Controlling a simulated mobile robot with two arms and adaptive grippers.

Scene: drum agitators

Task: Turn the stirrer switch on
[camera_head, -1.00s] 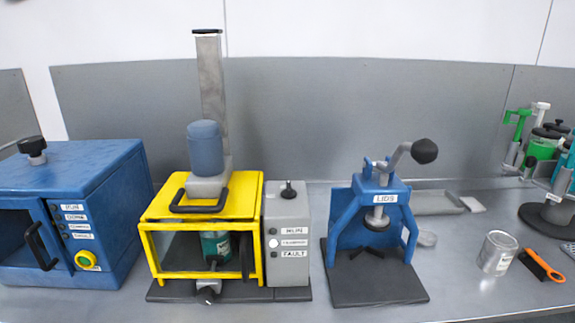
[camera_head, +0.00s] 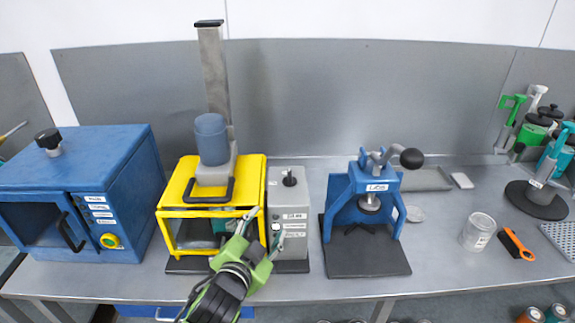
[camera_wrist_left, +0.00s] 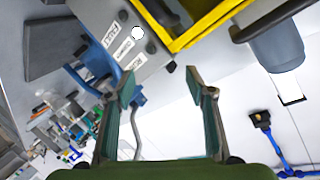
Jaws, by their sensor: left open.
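The stirrer has a yellow guard frame (camera_head: 174,215) and a blue-grey motor (camera_head: 211,140) on a metal column. Its grey control box (camera_head: 288,200) stands right of the frame, with a dark toggle-like switch (camera_head: 290,179) on top. My left gripper (camera_head: 263,228) is open and empty, in front of the frame and the box's lower front, below the switch. It hides part of the box's front. I cannot make out the switch there.
A blue oven-like box (camera_head: 130,200) stands at left. A blue lid press (camera_head: 341,215) with a lever stands right of the control box. Further right are a metal can (camera_head: 478,230), an orange-handled brush (camera_head: 517,245) and a dark tool stand (camera_head: 537,203). Above the switch is clear.

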